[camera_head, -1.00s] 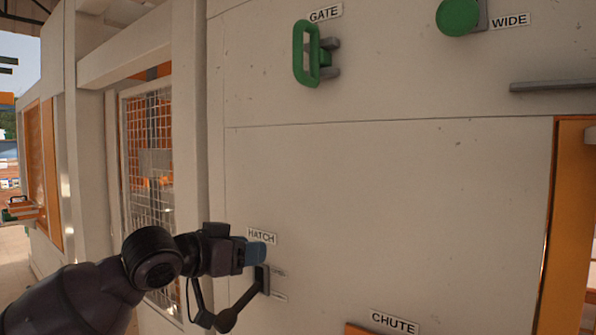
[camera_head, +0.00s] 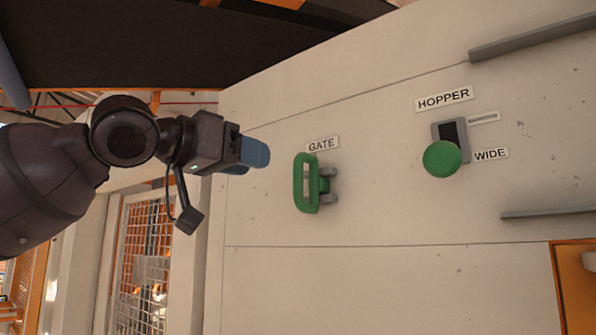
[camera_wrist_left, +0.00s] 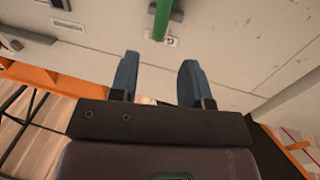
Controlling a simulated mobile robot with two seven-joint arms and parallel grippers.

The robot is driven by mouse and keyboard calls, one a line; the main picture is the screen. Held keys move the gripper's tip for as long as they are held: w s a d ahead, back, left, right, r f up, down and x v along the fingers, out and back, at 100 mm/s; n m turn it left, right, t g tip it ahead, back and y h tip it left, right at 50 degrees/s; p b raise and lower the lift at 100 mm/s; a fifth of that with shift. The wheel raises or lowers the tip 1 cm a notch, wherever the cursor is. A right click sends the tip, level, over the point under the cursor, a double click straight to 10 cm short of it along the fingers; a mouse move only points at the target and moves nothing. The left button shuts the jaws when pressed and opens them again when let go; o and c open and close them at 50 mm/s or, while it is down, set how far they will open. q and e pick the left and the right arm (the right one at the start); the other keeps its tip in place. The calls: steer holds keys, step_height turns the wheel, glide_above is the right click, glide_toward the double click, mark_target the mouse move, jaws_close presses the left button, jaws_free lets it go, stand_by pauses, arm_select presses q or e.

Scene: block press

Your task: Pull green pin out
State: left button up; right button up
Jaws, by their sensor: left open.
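The green pin (camera_head: 305,183) has a loop-shaped handle. It sits in a grey bracket on the pale panel under the GATE label (camera_head: 322,144). In the left wrist view the green pin (camera_wrist_left: 163,18) shows at the top edge, partly cut off, beyond the fingers. My left gripper (camera_head: 260,154) has blue fingers and is up and to the left of the pin, apart from it. In the left wrist view the gripper (camera_wrist_left: 158,75) is open, with nothing between its fingers. My right gripper is not in view.
A round green knob (camera_head: 442,159) stands to the right, between the HOPPER label (camera_head: 444,99) and the WIDE label (camera_head: 490,154). Grey rails (camera_head: 545,212) stick out at the right. A wire mesh window (camera_head: 145,255) is at lower left. The panel below the pin is clear.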

mark_target(294, 170)
arm_select(q)
steer(key=x, duration=1)
steer(key=shift+w+d+p, duration=0.15)
steer(key=shift+d+p, duration=0.1)
steer(key=shift+p, duration=0.15)
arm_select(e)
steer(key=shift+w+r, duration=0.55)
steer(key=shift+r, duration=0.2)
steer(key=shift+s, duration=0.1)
arm_select(q)
steer(key=shift+c, duration=0.8)
steer(key=c, duration=0.5)
jaws_close()
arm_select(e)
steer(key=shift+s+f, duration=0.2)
